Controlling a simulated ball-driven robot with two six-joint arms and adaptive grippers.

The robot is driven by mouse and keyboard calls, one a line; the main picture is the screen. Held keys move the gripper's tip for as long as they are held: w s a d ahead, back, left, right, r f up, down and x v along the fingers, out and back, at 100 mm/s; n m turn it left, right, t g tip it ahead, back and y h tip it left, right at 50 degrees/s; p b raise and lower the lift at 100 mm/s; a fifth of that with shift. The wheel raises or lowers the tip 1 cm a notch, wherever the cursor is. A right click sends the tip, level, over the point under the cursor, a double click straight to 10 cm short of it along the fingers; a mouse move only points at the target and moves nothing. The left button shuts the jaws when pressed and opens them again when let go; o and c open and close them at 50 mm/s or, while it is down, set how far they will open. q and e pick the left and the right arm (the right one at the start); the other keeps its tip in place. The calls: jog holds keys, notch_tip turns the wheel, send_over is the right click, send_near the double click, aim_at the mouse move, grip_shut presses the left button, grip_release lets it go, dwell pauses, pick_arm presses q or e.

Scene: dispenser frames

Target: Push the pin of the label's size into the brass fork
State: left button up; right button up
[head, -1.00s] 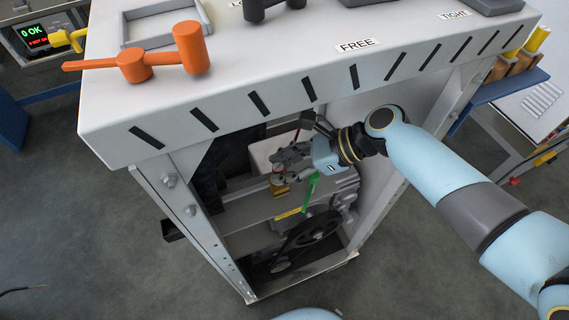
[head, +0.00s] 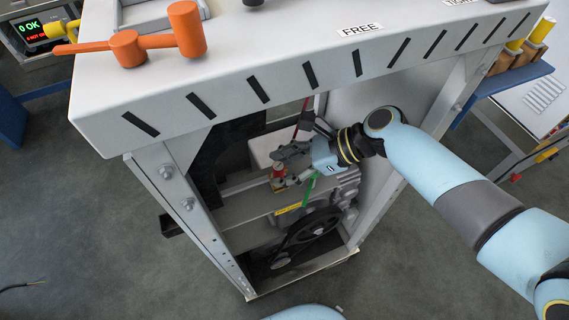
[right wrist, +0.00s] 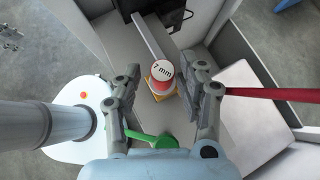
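A round red piece with a white top reading "7 mm" (right wrist: 162,72) stands over the yellow-brass fork (right wrist: 155,96) in the right wrist view. In the head view the red piece (head: 279,171) and the brass part (head: 278,186) sit inside the machine frame below the table top. My right gripper (right wrist: 166,84) is open, with one finger on each side of the labelled piece and visible gaps. It also shows in the head view (head: 281,167), reaching in from the right. I cannot tell whether a pin is in the fork. My left gripper is not in view.
A green lever (head: 312,187) and a black pulley (head: 313,228) are close below the gripper. A red rod (right wrist: 275,94) runs beside the right finger. Yellow-handled pieces (head: 537,32) stand in a rack at right.

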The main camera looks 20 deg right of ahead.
jog(key=shift+w+d+r, duration=0.1)
jog(key=shift+w, duration=0.05)
jog(key=shift+d+r, duration=0.15)
jog(key=shift+d, duration=0.05)
jog(key=v, duration=1.1)
jog(key=shift+s, duration=0.35)
jog(key=shift+d+r, duration=0.1)
